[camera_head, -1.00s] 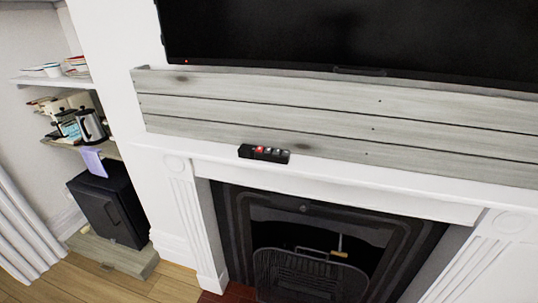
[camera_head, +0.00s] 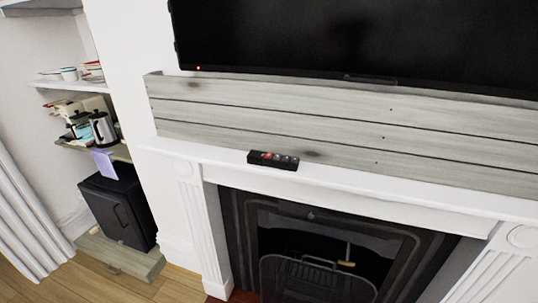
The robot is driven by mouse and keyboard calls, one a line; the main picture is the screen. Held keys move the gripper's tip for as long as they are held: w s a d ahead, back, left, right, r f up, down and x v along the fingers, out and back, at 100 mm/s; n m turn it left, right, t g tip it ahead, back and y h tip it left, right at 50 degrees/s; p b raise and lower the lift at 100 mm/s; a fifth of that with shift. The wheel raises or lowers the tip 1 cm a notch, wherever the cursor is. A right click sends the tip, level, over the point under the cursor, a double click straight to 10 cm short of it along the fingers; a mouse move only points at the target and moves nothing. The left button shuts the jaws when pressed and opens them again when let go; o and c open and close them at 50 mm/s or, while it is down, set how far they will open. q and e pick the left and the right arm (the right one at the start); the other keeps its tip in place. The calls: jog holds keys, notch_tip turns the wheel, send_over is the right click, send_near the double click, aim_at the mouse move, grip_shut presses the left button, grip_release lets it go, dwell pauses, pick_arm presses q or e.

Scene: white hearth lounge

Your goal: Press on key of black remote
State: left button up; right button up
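A black remote (camera_head: 273,161) lies on the white mantel shelf (camera_head: 400,195) above the fireplace, close to the shelf's front edge. It has one red key (camera_head: 266,156) towards its left and several grey keys to the right of it. Symbols on the keys are too small to read. Neither of my grippers shows in the head view.
A grey plank box (camera_head: 330,125) runs along the wall behind the remote, below a dark screen (camera_head: 350,40). The black fireplace (camera_head: 330,245) is under the mantel. Shelves with dishes, a kettle (camera_head: 103,128) and a black cabinet (camera_head: 118,208) stand at left.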

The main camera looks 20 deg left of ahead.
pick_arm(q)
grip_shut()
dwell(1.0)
